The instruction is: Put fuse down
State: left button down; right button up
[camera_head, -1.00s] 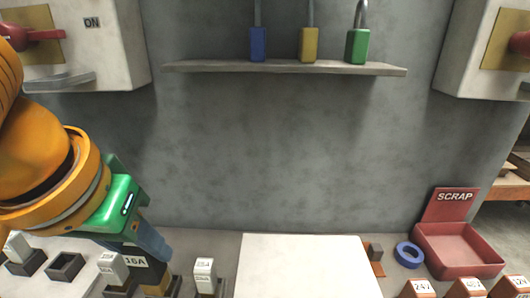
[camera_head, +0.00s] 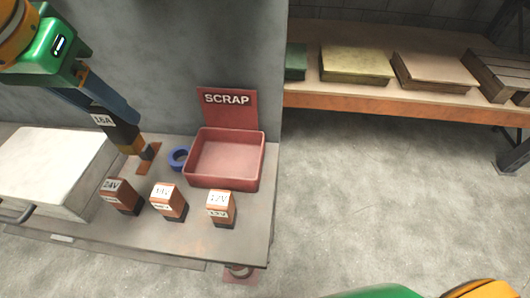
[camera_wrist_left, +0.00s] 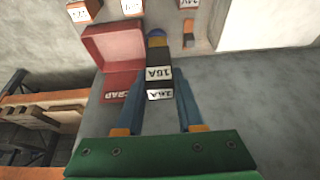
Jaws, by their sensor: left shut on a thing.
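My left gripper (camera_head: 108,98) is shut on a dark fuse (camera_head: 113,131) with a white 16A label and a yellow-brown band. The fuse hangs tilted above the bench, left of the red SCRAP tray (camera_head: 262,160). In the left wrist view the fuse (camera_wrist_left: 158,75) sits between the blue fingers of the left gripper (camera_wrist_left: 157,112). A small dark block on an orange pad (camera_head: 143,170) is close by the fuse's lower end; I cannot tell whether they touch. At the lower right, only a green and orange part of my right arm shows; its fingers are out of frame.
A blue ring (camera_head: 177,158) lies beside the tray. Three orange voltage-labelled blocks, one of them the right block (camera_head: 221,208), stand near the bench's front edge. A white box (camera_head: 55,165) is at the left. A shelf (camera_head: 400,101) with boxes stands beyond open floor.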

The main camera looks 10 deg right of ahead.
pick_arm(q)
jog(key=w+d+f, duration=0.1)
jog(key=d+f, duration=0.3)
jog(key=w+d+f, duration=0.2)
jog(key=d+f, duration=0.2)
jog(key=w+d+f+b, duration=0.1)
jog(key=d+f, duration=0.3)
jog(key=f, duration=0.1)
jog(key=shift+w+d, duration=0.2)
jog(key=shift+w, duration=0.05)
jog(key=shift+f, duration=0.25)
jog(key=c, duration=0.5)
grip_release()
pick_arm(e)
jog(key=shift+a+f, duration=0.1)
jog(key=shift+f, duration=0.5)
pick_arm(q)
jog(key=shift+r, duration=0.4)
jog(key=p+v, duration=0.1)
jog(key=v, duration=1)
jog(key=shift+s+r, duration=0.15)
jog(key=shift+r, duration=0.15)
pick_arm(e)
jog(key=shift+a+r, duration=0.1)
jog(key=shift+r, duration=0.8)
